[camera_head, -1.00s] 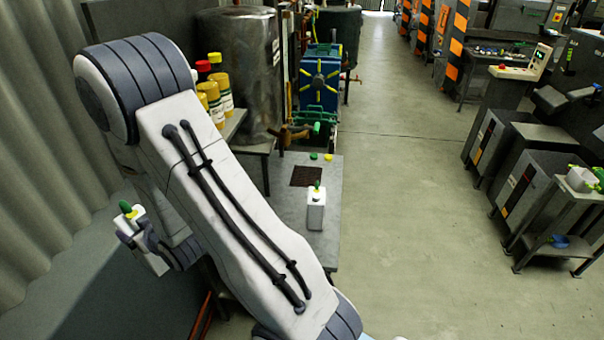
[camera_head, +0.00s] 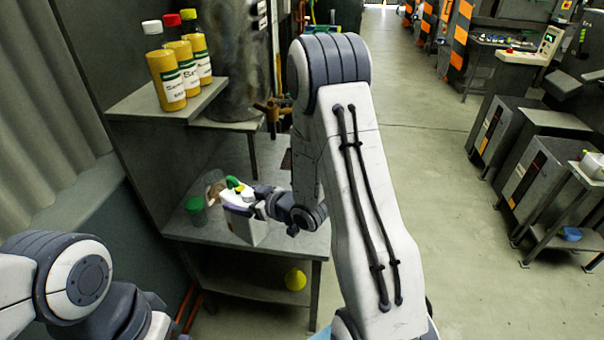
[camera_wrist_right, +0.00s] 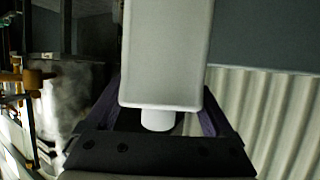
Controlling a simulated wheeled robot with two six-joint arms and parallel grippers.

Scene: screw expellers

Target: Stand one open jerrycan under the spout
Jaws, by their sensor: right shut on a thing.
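My right gripper (camera_head: 252,205) is shut on a white jerrycan (camera_head: 245,228), which is upright or nearly so at the grey bench. I cannot tell whether its base touches the bench top. Green and yellow parts show at its top. In the right wrist view the white jerrycan body (camera_wrist_right: 165,50) fills the middle between the fingers, with a short white neck towards the palm. A brass spout (camera_head: 270,108) sticks out from the dark metal tank, behind and above the jerrycan. The other white jerrycan is not visible now. My left gripper is out of view.
Yellow bottles (camera_head: 168,80) stand on a raised grey shelf (camera_head: 150,108) at the left. A green-lidded jar (camera_head: 195,211) is beside the jerrycan on the bench (camera_head: 190,228). A yellow object (camera_head: 295,280) lies on the lower shelf.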

